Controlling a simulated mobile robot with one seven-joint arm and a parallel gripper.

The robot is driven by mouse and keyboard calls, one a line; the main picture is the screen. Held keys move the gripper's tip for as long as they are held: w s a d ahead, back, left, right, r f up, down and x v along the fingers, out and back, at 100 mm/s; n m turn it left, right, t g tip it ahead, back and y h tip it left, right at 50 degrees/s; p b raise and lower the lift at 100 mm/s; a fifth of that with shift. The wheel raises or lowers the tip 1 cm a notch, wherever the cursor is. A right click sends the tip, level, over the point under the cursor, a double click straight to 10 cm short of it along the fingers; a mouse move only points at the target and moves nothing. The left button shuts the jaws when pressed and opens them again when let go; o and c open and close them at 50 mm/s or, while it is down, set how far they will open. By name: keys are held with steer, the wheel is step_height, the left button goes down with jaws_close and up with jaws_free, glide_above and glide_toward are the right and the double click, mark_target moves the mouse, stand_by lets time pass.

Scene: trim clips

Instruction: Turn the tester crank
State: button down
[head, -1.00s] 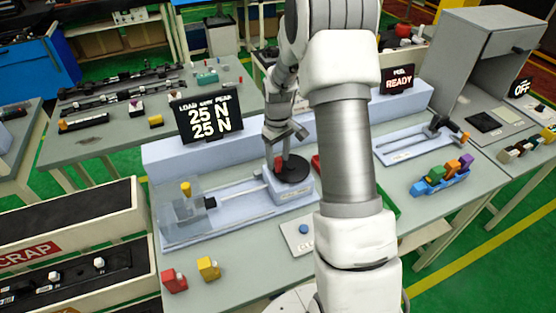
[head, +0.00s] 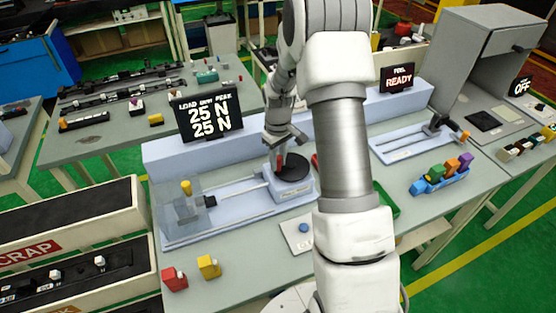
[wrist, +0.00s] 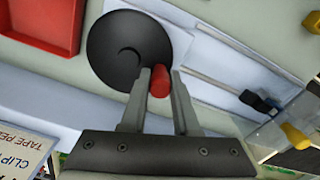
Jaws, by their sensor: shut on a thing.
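The tester crank is a round black disc (head: 296,166) with a red handle (head: 279,163) standing near its rim. It sits on the right end of the pale blue tester (head: 245,199). In the wrist view the disc (wrist: 125,42) lies flat below my gripper (wrist: 161,76), and the red handle (wrist: 160,82) is between the two fingers. My gripper (head: 281,152) is shut on the red handle from above. The tester display (head: 209,118) reads 25 N on both lines.
A clear guard (head: 184,205) with a yellow piece covers the tester's left end. A red clip (head: 174,279) and a yellow clip (head: 208,267) lie at the front left. A blue rack (head: 440,180) of coloured clips and a second fixture (head: 415,140) stand at right.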

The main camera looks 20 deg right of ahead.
steer(key=shift+w+f+m+b, duration=0.15)
steer(key=shift+w+m+b, duration=0.2)
steer(key=shift+m+b, duration=0.45)
steer(key=shift+w+m, duration=0.2)
steer(key=shift+m, duration=0.3)
steer(key=c, duration=0.7)
jaws_free()
steer(key=shift+o, duration=0.2)
step_height(320, 180, up, 18)
steer(key=b, duration=0.1)
